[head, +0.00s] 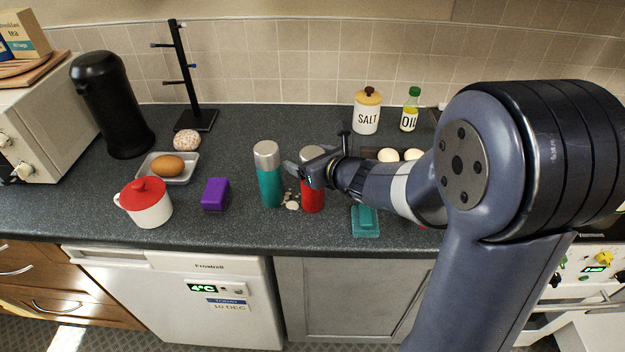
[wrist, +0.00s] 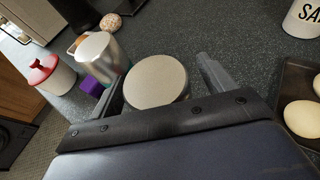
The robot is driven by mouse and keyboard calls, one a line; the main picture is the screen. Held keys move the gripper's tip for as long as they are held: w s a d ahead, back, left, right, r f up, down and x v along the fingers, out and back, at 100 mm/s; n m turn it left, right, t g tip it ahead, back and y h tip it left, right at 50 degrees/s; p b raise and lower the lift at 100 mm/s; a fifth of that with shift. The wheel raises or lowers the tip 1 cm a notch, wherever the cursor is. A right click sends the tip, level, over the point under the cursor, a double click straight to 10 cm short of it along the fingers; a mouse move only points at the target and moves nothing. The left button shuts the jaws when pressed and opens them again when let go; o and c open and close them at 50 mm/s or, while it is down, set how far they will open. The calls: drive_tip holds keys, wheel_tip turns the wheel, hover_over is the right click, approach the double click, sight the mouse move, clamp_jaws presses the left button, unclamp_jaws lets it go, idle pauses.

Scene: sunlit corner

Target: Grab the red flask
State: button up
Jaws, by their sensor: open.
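The red flask (head: 312,196) stands upright on the dark counter, with a silver lid. My gripper (head: 306,172) is at its upper part and hides some of it in the head view. In the wrist view the flask's round lid (wrist: 156,82) lies between my two open fingers (wrist: 160,85), and its red body is hidden below. The jaws are apart; I cannot tell whether a finger touches the flask. A teal flask (head: 269,180) with a silver lid stands close on the left; its lid also shows in the wrist view (wrist: 97,60).
A purple block (head: 215,194), a red-lidded white pot (head: 147,206) and a tray (head: 187,177) with a brown egg-shaped item stand to the left. A teal block (head: 365,222) lies right, near the front edge. A salt jar (head: 367,115) and oil bottle (head: 410,112) stand behind.

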drive_tip(key=shift+w+a+f, duration=0.15)
drive_tip(key=shift+w+a, duration=0.05)
drive_tip(key=shift+w, duration=0.05)
drive_tip(key=c, duration=1.6)
